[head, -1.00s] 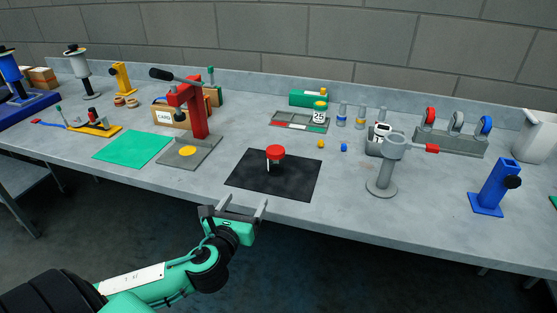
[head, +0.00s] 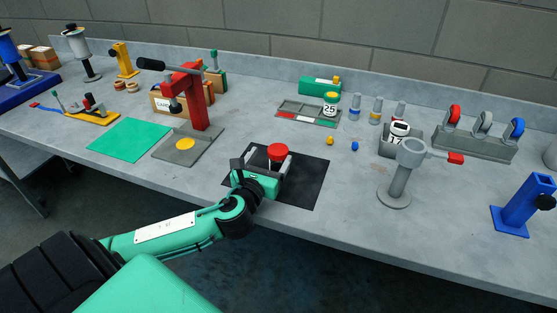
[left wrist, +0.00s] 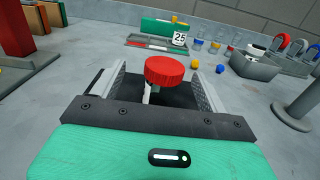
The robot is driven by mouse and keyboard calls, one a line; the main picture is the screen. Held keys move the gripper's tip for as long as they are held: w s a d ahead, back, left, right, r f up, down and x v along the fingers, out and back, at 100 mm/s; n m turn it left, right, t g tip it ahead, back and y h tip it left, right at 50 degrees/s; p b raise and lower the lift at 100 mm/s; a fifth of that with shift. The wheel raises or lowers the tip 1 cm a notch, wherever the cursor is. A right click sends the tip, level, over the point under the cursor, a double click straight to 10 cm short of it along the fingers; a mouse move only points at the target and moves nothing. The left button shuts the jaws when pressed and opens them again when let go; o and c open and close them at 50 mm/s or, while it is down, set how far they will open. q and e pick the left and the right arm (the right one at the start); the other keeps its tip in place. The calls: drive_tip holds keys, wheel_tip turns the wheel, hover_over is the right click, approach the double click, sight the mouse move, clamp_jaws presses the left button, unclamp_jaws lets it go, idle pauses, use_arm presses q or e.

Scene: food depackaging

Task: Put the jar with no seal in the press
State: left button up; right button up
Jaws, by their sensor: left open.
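A jar with a red lid (head: 277,152) stands upright on the black mat (head: 306,184); its body is mostly hidden behind my gripper. My left gripper (head: 262,167) is open, low over the mat, with a finger on either side of the jar. In the left wrist view the red lid (left wrist: 165,70) shows between the two spread fingers (left wrist: 160,88); I cannot tell whether they touch the jar. The red press (head: 195,98), with a black-handled lever and a yellow disc (head: 186,144) on its grey base, stands left of the mat. My right gripper is out of view.
A green mat (head: 130,140) lies left of the press. Behind are a tray (head: 295,113) with a jar marked 25 (head: 330,104), small bottles, and a grey bin (head: 388,147) holding another jar. A grey post tool (head: 400,180) and blue stand (head: 520,210) are right.

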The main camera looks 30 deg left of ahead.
sight(281, 146)
use_arm(q)
drive_tip(key=shift+w+a+r, duration=0.1)
drive_tip(key=shift+w+a, duration=0.05)
drive_tip(key=shift+w, duration=0.35)
drive_tip(key=shift+w+p, duration=0.3)
drive_tip(key=shift+w, duration=0.4)
drive_tip(key=x, duration=0.2)
drive_tip(key=p+x, duration=0.1)
drive_tip(key=shift+w+f, duration=0.25)
drive_tip(key=shift+w, duration=0.35)
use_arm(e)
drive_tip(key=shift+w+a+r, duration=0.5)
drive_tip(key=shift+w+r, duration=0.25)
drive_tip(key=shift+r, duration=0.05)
use_arm(q)
drive_tip(key=c, duration=1.2)
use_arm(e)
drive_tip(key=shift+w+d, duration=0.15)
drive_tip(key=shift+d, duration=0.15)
